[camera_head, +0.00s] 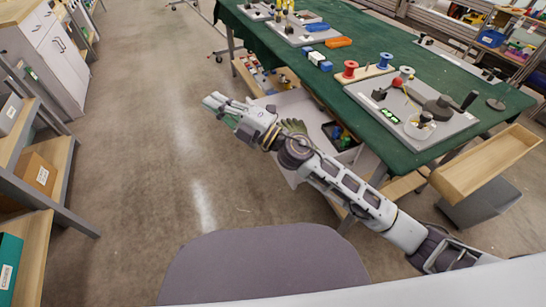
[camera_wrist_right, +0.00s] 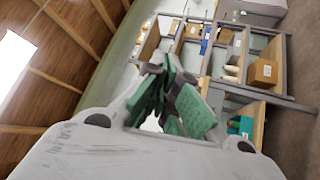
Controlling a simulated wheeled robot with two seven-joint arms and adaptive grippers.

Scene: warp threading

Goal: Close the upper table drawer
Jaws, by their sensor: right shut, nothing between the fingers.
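Beneath the green-topped table (camera_head: 390,150), a wooden drawer (camera_head: 244,78) stands pulled out, with small parts in it. A lower pale drawer (camera_head: 304,104) is also out, holding gloves and a dark bin; my right arm covers part of it. My right gripper (camera_head: 211,102) is shut and empty, in front of these drawers on the aisle side, apart from the wooden drawer's front. In the right wrist view its green-padded fingers (camera_wrist_right: 172,100) point toward shelving, with no drawer visible. My left gripper is not in view.
Another wooden drawer-like tray (camera_head: 484,165) juts out at the right, above a grey box (camera_head: 482,204). Shelves with cardboard boxes (camera_head: 37,172) line the left. The aisle floor (camera_head: 165,130) between is clear.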

